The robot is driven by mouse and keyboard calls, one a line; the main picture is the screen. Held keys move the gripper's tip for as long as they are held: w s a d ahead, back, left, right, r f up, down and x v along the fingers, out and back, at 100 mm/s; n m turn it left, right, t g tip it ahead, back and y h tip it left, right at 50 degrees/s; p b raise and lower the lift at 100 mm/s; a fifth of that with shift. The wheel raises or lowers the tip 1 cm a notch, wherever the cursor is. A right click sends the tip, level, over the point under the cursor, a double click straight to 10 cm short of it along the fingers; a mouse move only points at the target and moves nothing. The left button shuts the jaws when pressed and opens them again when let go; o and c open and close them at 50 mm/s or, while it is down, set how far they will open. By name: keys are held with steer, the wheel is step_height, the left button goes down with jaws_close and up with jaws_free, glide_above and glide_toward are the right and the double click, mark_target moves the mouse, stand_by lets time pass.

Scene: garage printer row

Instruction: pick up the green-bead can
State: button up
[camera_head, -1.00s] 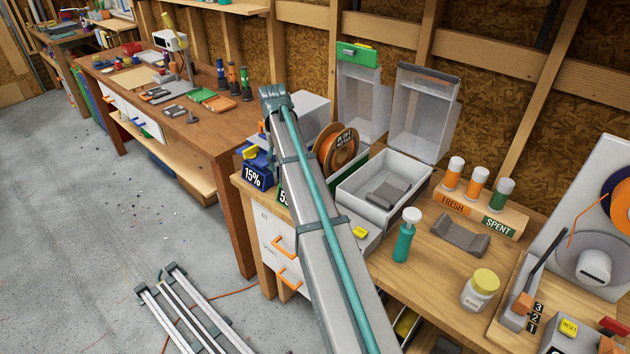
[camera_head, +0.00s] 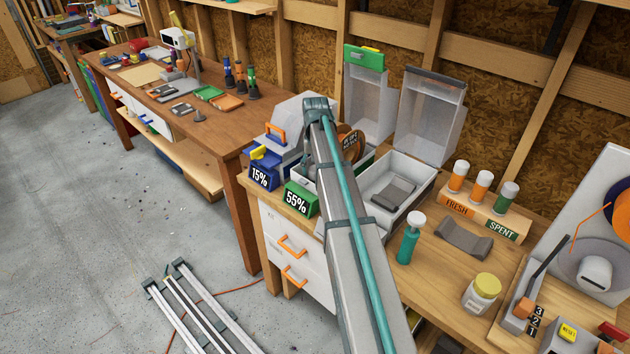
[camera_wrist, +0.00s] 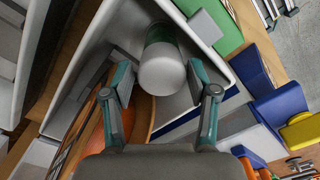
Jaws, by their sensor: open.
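In the wrist view a can with a pale grey round end (camera_wrist: 162,70) and a dark green body stands or lies inside an open light-walled box (camera_wrist: 95,60). My gripper (camera_wrist: 161,78) is open, with one finger on each side of the can's pale end; I cannot tell if they touch it.
An orange spool (camera_wrist: 137,115) lies close to my fingers. A blue 15% block (camera_head: 263,170) and a green 55% block (camera_head: 299,198) stand at the box's front. Right of my arm are an open-lidded box (camera_head: 420,180), a teal bottle (camera_head: 409,240) and a yellow-lidded jar (camera_head: 482,293).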

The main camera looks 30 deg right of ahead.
mark_target(315, 177)
steer(key=shift+s+a+f+p, duration=0.15)
steer(key=shift+f+p, duration=0.5)
steer(key=shift+f, duration=1.3)
steer(key=c, duration=1)
steer(key=shift+r, duration=0.15)
